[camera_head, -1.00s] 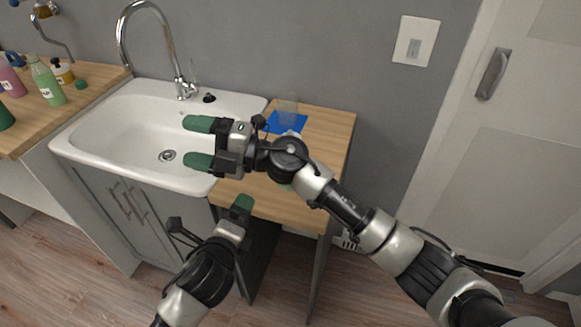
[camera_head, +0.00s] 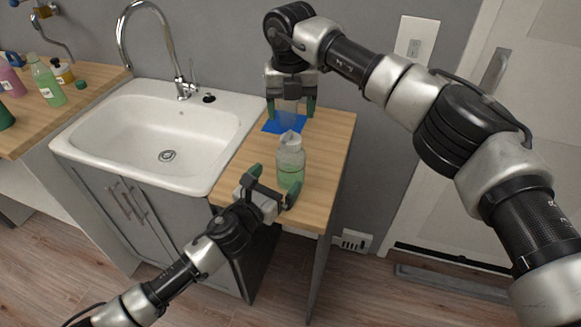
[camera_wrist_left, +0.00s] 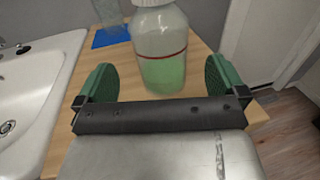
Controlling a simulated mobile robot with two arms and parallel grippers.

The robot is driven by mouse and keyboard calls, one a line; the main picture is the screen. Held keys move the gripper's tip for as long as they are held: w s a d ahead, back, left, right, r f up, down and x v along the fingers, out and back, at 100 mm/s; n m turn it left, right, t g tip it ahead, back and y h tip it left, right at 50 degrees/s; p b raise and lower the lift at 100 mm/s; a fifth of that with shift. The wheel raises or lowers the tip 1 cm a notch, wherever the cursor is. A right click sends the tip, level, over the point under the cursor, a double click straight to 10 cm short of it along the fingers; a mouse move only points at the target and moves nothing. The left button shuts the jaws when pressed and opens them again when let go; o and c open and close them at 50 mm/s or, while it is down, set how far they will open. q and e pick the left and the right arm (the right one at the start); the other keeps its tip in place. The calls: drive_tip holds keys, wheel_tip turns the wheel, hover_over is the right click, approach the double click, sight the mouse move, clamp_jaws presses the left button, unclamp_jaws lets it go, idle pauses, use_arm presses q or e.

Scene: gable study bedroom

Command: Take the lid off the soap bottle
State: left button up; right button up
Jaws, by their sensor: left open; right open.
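The soap bottle (camera_head: 290,170) is clear with green liquid and stands upright on the wooden counter right of the sink. Its whitish lid (camera_head: 290,138) is on top; the left wrist view shows only the lid's lower edge (camera_wrist_left: 152,3). My left gripper (camera_head: 274,182) is open at the bottle's near side. In the left wrist view, the bottle (camera_wrist_left: 162,55) stands ahead, between the directions of the two green fingers, with no visible grip. My right gripper (camera_head: 290,107) is open, pointing down behind the bottle, over a blue mat (camera_head: 271,125).
A clear container (camera_wrist_left: 108,14) stands on the blue mat, partly hidden by my right gripper in the head view. The white sink (camera_head: 130,118) is left of the counter (camera_head: 325,150). Several other bottles, including a green one (camera_head: 47,82), stand on the far-left counter.

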sight(291, 162)
use_arm(q)
drive_tip(key=x, duration=0.7)
drive_tip(key=shift+w, duration=0.1)
drive_tip(key=shift+c, duration=0.2)
drive_tip(key=c, duration=1.7)
use_arm(e)
drive_tip(key=m, duration=0.3)
drive_tip(key=shift+m, duration=0.4)
drive_tip(key=m, duration=0.4)
drive_tip(key=shift+f+m, duration=0.1)
drive_tip(key=shift+m, duration=0.2)
drive_tip(key=shift+f+m, duration=0.3)
drive_tip(key=shift+f, duration=0.15)
wheel_tip(291, 162, down, 7)
